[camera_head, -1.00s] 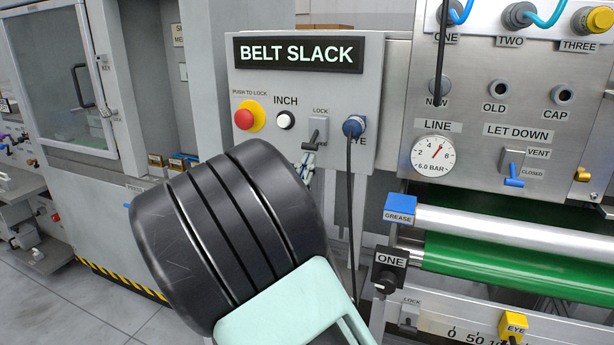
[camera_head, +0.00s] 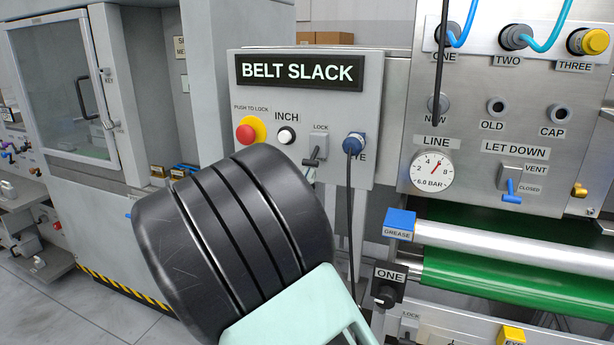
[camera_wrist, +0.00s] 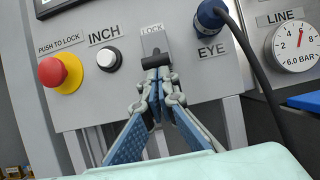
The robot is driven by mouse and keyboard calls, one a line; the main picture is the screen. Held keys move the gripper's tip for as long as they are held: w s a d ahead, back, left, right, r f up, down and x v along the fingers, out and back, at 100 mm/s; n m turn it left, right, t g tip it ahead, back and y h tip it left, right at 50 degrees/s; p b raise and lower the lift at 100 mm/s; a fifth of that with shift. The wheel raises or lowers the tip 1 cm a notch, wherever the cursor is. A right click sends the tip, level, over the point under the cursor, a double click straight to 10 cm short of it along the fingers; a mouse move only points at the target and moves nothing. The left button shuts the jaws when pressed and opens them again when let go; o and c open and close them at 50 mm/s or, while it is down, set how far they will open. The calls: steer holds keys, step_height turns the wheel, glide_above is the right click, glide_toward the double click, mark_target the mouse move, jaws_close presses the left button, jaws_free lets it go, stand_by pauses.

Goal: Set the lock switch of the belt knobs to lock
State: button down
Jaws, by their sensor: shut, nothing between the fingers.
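A grey lock switch (camera_head: 315,150) with a dark lever sits under a LOCK label on the BELT SLACK panel (camera_head: 240,100). Its lever hangs down and to the left in the head view. In the wrist view, the switch plate (camera_wrist: 153,42) shows just above my gripper (camera_wrist: 158,76). The fingers are shut and empty, with their tips at the lower part of the switch. In the head view my wrist hides most of the gripper. Another LOCK-labelled switch (camera_head: 408,326) is below the black ONE knob (camera_head: 388,286), partly cut off.
Left of the switch are the white INCH button (camera_wrist: 108,58) and a red push button (camera_wrist: 52,72) on yellow. To the right, a blue EYE plug (camera_wrist: 211,14) has a hanging black cable. Rollers and a green belt (camera_head: 510,275) lie further right.

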mark_target(314, 153)
steer(key=shift+s+r+g+p, duration=0.15)
steer(key=shift+r+g+p, duration=0.2)
steer(key=shift+p, duration=0.5)
steer(key=r+g+p, duration=0.1)
steer(key=p, duration=0.2)
steer(key=r+p, duration=0.1)
steer(key=p, duration=0.2)
steer(key=shift+s+a+g+y, duration=0.2)
steer(key=shift+s+g+y, duration=0.1)
steer(key=shift+g+y, duration=0.1)
steer(key=g+p, duration=0.1)
steer(key=p, duration=0.2)
steer(key=r+p, duration=0.1)
steer(key=p, duration=0.2)
steer(key=shift+s+a+r+g+y, duration=0.1)
steer(key=shift+s+r+g+y, duration=0.2)
steer(key=shift+g+y, duration=0.1)
step_height(314, 153, up, 3)
steer(key=g+y+p, duration=0.1)
steer(key=g+p, duration=0.2)
steer(key=p, duration=0.6)
steer(key=shift+g+y, duration=0.3)
steer(key=shift+g, duration=0.05)
steer(key=shift+r+p, duration=0.1)
steer(key=shift+p, duration=0.3)
